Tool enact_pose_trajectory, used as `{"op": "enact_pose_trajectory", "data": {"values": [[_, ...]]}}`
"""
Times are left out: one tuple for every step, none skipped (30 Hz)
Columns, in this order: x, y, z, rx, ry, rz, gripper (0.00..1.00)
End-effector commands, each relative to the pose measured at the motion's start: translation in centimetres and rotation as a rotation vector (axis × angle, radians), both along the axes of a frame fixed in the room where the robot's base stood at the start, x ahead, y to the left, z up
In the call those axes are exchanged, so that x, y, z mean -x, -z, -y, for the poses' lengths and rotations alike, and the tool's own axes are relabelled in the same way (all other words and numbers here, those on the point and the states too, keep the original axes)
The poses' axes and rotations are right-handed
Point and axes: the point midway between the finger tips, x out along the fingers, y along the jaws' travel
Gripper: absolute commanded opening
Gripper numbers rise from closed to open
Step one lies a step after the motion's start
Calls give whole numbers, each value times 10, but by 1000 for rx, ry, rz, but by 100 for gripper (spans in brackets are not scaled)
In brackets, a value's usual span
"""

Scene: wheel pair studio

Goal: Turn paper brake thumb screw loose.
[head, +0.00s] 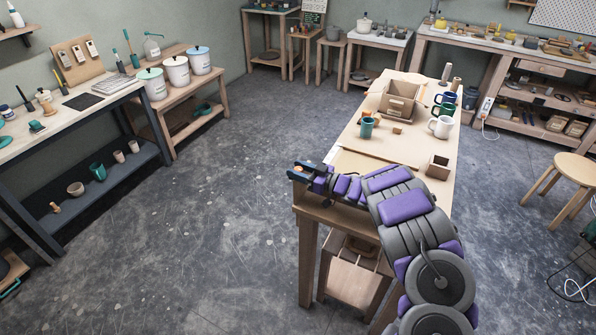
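I cannot make out a paper brake or its thumb screw in the head view. A white sheet edge (331,156), possibly paper, shows at the near left end of the long wooden table (432,190). My gripper (294,171) is at that table's near left corner, pointing left. My purple and grey arm reaches to it across the front of the table and hides part of the front edge. The gripper is small and dark here, and I cannot tell whether its fingers are apart or hold anything.
A wooden box (399,100), a green cup (367,127), a white mug (441,127) and a small open box (438,166) stand on the table. A workbench (75,122) is at left, a stool (577,167) at right. The floor (220,205) left of the table is clear.

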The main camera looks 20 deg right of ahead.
Motion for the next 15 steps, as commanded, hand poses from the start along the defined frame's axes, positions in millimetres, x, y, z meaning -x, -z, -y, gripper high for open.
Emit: {"op": "enact_pose_trajectory", "data": {"values": [[0,0,0,0,-1,0,48],[0,0,0,0,-1,0,51],[0,0,-1,0,-1,0,55],[0,0,-1,0,-2,0,55],[0,0,-1,0,-2,0,55],[0,0,-1,0,-2,0,55],[0,0,-1,0,-2,0,55],[0,0,-2,1,-3,1,55],[0,0,-2,1,-3,1,55],[1,0,-2,1,-3,1,55],[1,0,-2,1,-3,1,55],[3,0,-1,1,-3,0,55],[4,0,1,1,-2,0,55],[6,0,2,1,-2,0,55],[10,0,5,1,-2,0,55]]}}
